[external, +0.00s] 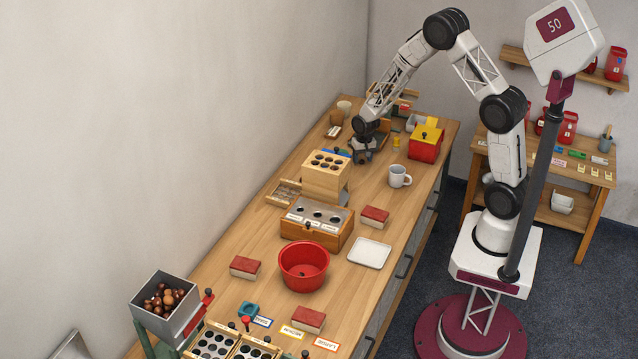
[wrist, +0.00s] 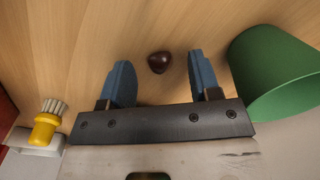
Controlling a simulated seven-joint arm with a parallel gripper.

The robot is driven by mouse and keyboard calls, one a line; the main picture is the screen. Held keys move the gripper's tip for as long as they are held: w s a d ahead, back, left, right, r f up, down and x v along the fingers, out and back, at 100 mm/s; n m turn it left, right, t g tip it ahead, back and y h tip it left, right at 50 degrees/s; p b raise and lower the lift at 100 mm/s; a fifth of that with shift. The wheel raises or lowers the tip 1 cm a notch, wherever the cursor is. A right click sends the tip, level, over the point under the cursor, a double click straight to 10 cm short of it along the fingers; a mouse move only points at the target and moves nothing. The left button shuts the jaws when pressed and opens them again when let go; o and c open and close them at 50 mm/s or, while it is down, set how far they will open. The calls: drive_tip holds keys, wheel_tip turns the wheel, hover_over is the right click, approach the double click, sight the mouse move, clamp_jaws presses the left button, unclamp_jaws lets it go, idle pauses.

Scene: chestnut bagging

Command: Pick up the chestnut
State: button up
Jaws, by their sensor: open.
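A single dark brown chestnut (wrist: 159,62) lies on the wooden table in the wrist view. My gripper (wrist: 163,75) is open, with its two blue fingers apart on either side of the chestnut's position in the picture. The chestnut appears between and slightly beyond the fingertips, and nothing is held. I cannot tell the exact height of the fingers above the table. In the external view my gripper (external: 361,156) is low over the far part of the bench, behind the wooden block with holes, and the chestnut there is hidden or too small to make out.
A yellow-handled brush (wrist: 46,125) is at lower left. A white mug (external: 399,176), a wooden holed block (external: 326,178) and a red-yellow box (external: 425,142) stand near my gripper. A grey hopper (external: 164,297) holds several chestnuts.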

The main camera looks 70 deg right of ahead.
drive_tip(key=shift+f, duration=0.45)
drive_tip(key=c, duration=1)
